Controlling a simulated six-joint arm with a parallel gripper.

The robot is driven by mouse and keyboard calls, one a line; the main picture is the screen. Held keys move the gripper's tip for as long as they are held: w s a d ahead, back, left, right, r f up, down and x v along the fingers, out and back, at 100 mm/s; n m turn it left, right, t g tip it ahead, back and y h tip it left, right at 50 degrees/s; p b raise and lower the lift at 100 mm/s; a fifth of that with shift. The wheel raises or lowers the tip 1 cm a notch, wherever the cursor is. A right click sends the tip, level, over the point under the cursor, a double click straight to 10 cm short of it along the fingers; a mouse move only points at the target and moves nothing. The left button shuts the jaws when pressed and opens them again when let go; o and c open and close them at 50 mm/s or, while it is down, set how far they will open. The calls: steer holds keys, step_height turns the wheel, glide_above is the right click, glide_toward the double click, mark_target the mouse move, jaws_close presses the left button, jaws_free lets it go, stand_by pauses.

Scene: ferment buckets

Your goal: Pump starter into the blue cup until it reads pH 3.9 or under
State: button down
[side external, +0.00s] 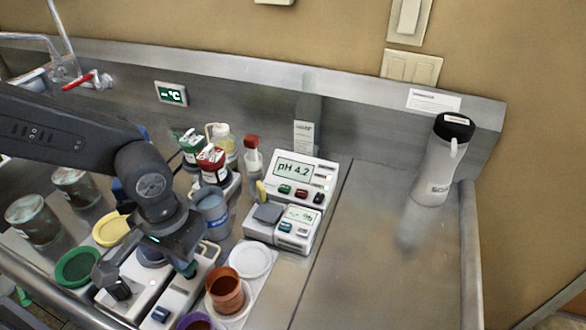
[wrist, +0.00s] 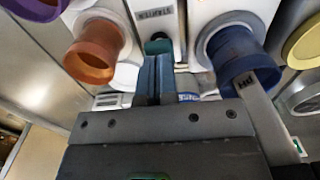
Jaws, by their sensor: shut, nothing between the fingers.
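The blue cup (wrist: 238,55) stands at the right in the wrist view, with a grey strip marked pH (wrist: 262,108) at its rim. In the side view the arm mostly hides the cup. The starter pump (wrist: 154,14), a white box labelled STARTER, stands between the blue and orange cups. Its teal button (wrist: 158,46) is at the tips of my gripper (wrist: 158,62). My gripper is shut and empty; I cannot tell whether it touches the button. The pH meter (side external: 299,178) reads pH 4.2.
An orange cup (side external: 226,289) stands right of the starter pump. A white lid (side external: 250,259) lies behind it. A scale (side external: 283,227) sits before the meter. Red and green capped bottles (side external: 212,166) stand behind my arm. The right counter is clear except for a white flask (side external: 441,165).

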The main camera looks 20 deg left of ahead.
steer(key=shift+r, duration=2.5)
steer(key=shift+r, duration=0.1)
stand_by(1.1)
steer(key=shift+f, duration=1.8)
steer(key=shift+f, duration=0.2)
stand_by(1.1)
steer(key=shift+f, duration=0.75)
